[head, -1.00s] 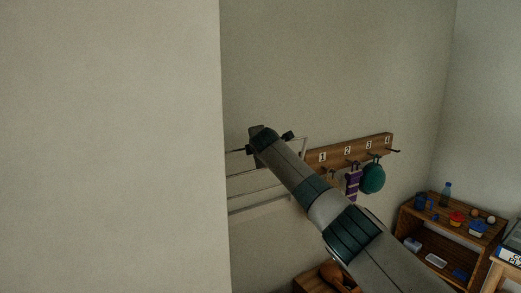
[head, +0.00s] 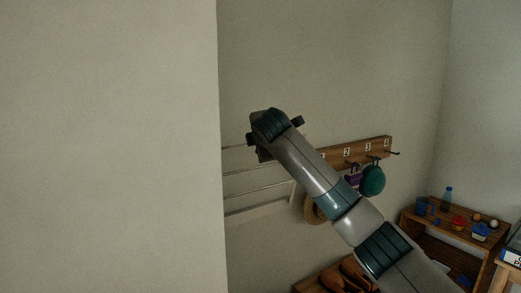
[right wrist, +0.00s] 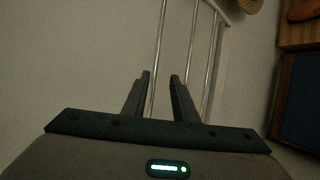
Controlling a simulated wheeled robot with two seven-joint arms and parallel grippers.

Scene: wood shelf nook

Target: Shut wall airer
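The wall airer (head: 238,172), a frame with thin pale metal rails, is on the back wall beside the near wall's edge. It stands out from the wall, but how far is unclear. The near wall and my right arm hide parts of it. In the right wrist view its rails (right wrist: 192,45) run up the picture. My right gripper (right wrist: 160,77) is open, its two dark fingers apart, with one rail showing between them; I cannot tell whether they touch it. In the head view the right wrist is in front of the airer's upper part. My left gripper is not in view.
A wooden peg rail (head: 375,148) with numbered hooks holds a green round item (head: 372,181) and a purple one. A round tan item (head: 311,209) hangs below. A wooden shelf (head: 410,219) with small objects stands right. The near wall (head: 110,150) fills the left.

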